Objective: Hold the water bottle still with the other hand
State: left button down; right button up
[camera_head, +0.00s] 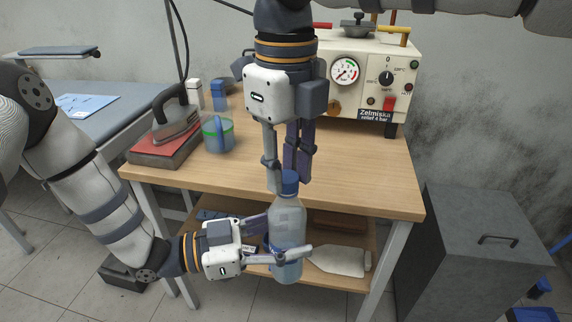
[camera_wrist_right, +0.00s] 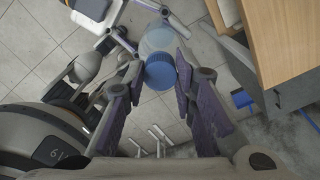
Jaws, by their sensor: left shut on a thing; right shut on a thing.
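The water bottle (camera_head: 289,222) is clear with a blue cap (camera_head: 289,182). It is upright in the air in front of the wooden table's front edge. My left gripper (camera_head: 288,243) comes in from the left and is shut around the lower body of the bottle. My right gripper (camera_head: 287,181) points down from above and is shut on the cap. In the right wrist view the cap (camera_wrist_right: 160,72) sits between the two purple-padded fingers, with the bottle body (camera_wrist_right: 158,42) beyond it. The fingers partly hide the cap and body in the head view.
The wooden table (camera_head: 375,175) carries a steam machine (camera_head: 345,75) with a gauge, an iron (camera_head: 178,120) on a red pad, and a cup (camera_head: 218,134) with a green band. A white flat bottle (camera_head: 340,262) lies on the lower shelf. A grey cabinet (camera_head: 480,240) stands at right.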

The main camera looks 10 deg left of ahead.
jog(key=m, duration=0.8)
jog(key=shift+d, duration=0.1)
jog(key=m, duration=0.7)
jog(key=shift+m, duration=0.4)
jog(key=m, duration=0.3)
jog(key=shift+d+m, duration=0.1)
jog(key=shift+m, duration=0.3)
jog(key=m, duration=0.6)
jog(key=shift+m, duration=0.4)
jog(key=o, duration=0.8)
notch_tip(320, 180, up, 12)
jog(key=shift+s+f, duration=0.1)
